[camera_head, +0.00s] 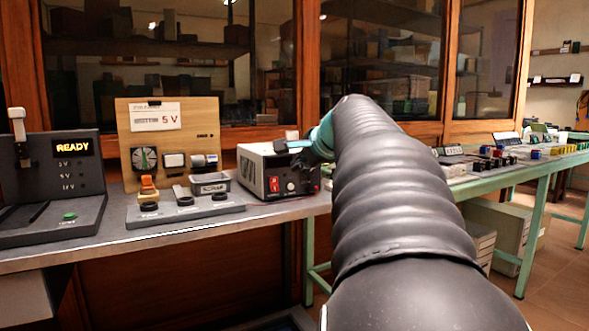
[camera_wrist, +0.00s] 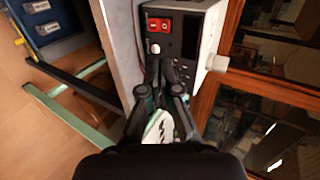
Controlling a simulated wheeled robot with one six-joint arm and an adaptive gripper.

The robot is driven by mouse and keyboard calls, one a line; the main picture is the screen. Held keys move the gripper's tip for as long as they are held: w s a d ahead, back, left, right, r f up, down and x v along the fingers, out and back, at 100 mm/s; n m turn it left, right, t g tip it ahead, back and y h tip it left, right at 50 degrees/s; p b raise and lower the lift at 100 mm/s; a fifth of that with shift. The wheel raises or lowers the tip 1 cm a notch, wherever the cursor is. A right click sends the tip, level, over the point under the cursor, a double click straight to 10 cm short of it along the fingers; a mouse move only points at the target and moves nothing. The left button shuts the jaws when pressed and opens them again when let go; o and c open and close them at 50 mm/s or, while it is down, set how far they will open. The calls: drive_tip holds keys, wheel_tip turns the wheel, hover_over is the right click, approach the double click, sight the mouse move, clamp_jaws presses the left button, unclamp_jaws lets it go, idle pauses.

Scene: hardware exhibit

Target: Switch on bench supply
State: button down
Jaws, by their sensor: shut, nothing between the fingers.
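The bench supply (camera_head: 258,177) is a grey-white box with a dark front panel, standing on the bench right of the wooden panel. Its red rocker switch (camera_head: 274,184) is on the left of the front panel, and it also shows in the wrist view (camera_wrist: 158,24). A pale knob (camera_wrist: 155,47) sits beside the switch. My gripper (camera_wrist: 163,62) is shut and empty, its tips close to the front panel near the knob, a little away from the switch. I cannot tell whether the tips touch the panel. In the head view my arm hides the supply's right side.
Left of the supply are a wooden panel (camera_head: 190,118) marked 5 V, a low grey tray base (camera_head: 185,210) and a dark console (camera_head: 60,185) reading READY. Glass cabinets (camera_head: 180,60) stand behind. Another bench (camera_head: 520,170) with small parts extends right.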

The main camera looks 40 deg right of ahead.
idle(0.3)
drive_tip(key=g+p, duration=0.1)
drive_tip(key=p, duration=0.1)
drive_tip(key=g+p, duration=0.2)
drive_tip(key=shift+w+r+p, duration=0.15)
drive_tip(key=shift+w+p, duration=0.15)
approach(275, 191)
drive_tip(key=x, duration=0.5)
drive_tip(key=shift+s+f, duration=0.2)
drive_tip(key=shift+f, duration=0.2)
drive_tip(key=shift+w+d+f, duration=0.1)
drive_tip(key=shift+w+f, duration=0.15)
drive_tip(key=shift+w, duration=0.55)
drive_tip(key=shift+f, duration=0.1)
